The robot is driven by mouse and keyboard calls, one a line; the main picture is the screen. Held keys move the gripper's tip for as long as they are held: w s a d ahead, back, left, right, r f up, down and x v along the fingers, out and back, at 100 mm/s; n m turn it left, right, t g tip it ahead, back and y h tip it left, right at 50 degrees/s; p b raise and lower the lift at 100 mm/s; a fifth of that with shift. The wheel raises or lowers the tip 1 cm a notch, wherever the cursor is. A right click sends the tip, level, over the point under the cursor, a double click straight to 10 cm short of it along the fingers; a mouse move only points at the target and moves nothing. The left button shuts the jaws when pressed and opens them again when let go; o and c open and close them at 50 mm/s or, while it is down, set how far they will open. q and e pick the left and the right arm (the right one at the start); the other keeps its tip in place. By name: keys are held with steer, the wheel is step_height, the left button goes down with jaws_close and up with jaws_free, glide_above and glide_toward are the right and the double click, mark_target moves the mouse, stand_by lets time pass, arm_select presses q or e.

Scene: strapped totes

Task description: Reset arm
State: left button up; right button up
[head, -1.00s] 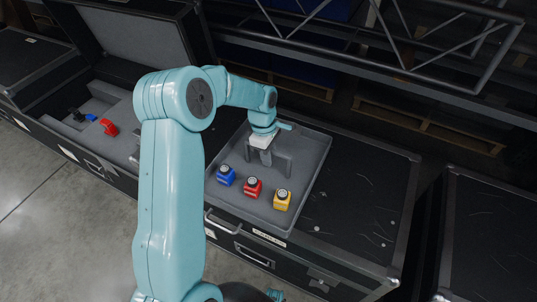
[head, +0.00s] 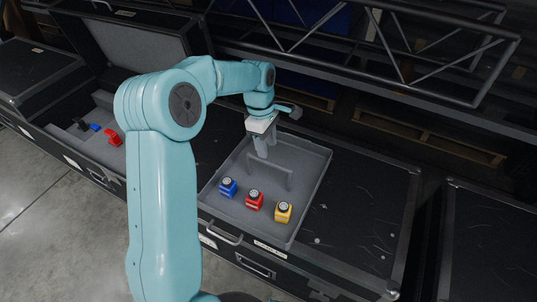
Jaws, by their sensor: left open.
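My left arm reaches over a grey tray (head: 318,185), and my left gripper (head: 263,150) points down above the tray's far part. The gripper is open, and I see nothing between its fingers. A grey upright handle-shaped bar (head: 288,177) stands in the tray just below and beside the fingers. A blue block-like item (head: 228,188), a red one (head: 254,200) and a yellow one (head: 283,213) sit in a row along the near side of the tray, clear of the gripper. Each has a round dark-and-light top. My right gripper is not in view.
The tray rests on a black case (head: 365,215). An open case at left has a padded lid (head: 130,50) and holds a red item (head: 114,138) and a blue item (head: 95,127). A metal truss (head: 400,70) runs behind. The case top right of the tray is mostly clear.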

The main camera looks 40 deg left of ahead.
arm_select(q)
step_height(320, 180, up, 2)
steer(key=shift+a, duration=0.15)
steer(key=shift+s+f, duration=0.1)
steer(key=shift+s, duration=0.05)
stand_by(0.5)
